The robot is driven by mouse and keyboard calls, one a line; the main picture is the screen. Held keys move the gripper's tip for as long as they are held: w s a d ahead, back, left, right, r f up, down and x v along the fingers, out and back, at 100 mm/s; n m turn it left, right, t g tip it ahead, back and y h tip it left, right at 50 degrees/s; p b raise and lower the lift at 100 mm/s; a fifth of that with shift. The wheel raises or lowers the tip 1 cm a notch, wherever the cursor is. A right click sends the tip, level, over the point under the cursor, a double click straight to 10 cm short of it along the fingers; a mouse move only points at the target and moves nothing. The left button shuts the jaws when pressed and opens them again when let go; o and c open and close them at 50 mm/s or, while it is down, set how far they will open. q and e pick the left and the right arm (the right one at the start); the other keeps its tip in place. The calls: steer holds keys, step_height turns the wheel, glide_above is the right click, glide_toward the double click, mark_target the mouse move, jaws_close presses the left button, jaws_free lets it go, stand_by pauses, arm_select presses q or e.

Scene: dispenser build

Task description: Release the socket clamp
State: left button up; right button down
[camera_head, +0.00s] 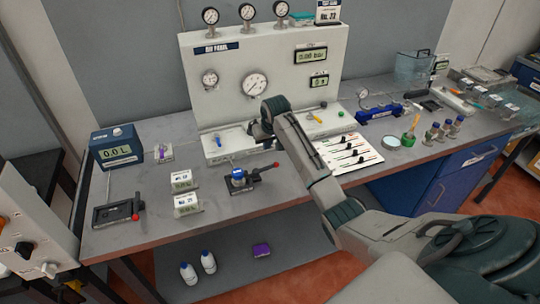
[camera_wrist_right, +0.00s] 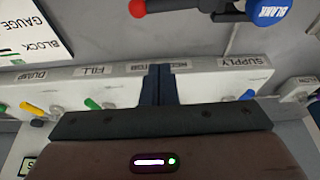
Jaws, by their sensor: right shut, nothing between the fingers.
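A dark clamp (camera_head: 245,182) with a blue block in it stands on the grey bench. Its lever ends in a red knob (camera_head: 276,165) at the right. In the right wrist view, the blue piece marked BLANK (camera_wrist_right: 268,11) and the red knob (camera_wrist_right: 137,8) show at the top edge, cut off by the frame. My right gripper (camera_head: 259,132) is beyond the clamp, near the valve panel. Its dark fingers (camera_wrist_right: 161,84) are together and empty, apart from the clamp and lever. My left gripper is not in view.
A second fixture (camera_head: 117,211) with a red-knobbed lever stands at the bench's left front. White label stands (camera_head: 188,205) are left of the clamp. Valve blocks (camera_head: 226,151) with coloured handles and a gauge panel (camera_head: 225,68) stand behind. My right arm crosses the bench's middle.

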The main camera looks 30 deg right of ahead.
mark_target(262, 170)
steer(key=p+x, duration=0.1)
steer(key=x, duration=0.3)
steer(key=shift+f, duration=0.2)
steer(key=s+p, duration=0.2)
steer(key=shift+s+a+f+p, duration=0.15)
steer(key=shift+s+a+p, duration=0.15)
steer(key=shift+s, duration=0.05)
steer(key=shift+s+f, duration=0.1)
steer(key=shift+s, duration=0.45)
steer(key=shift+a+f, duration=0.1)
steer(key=shift+f, duration=0.05)
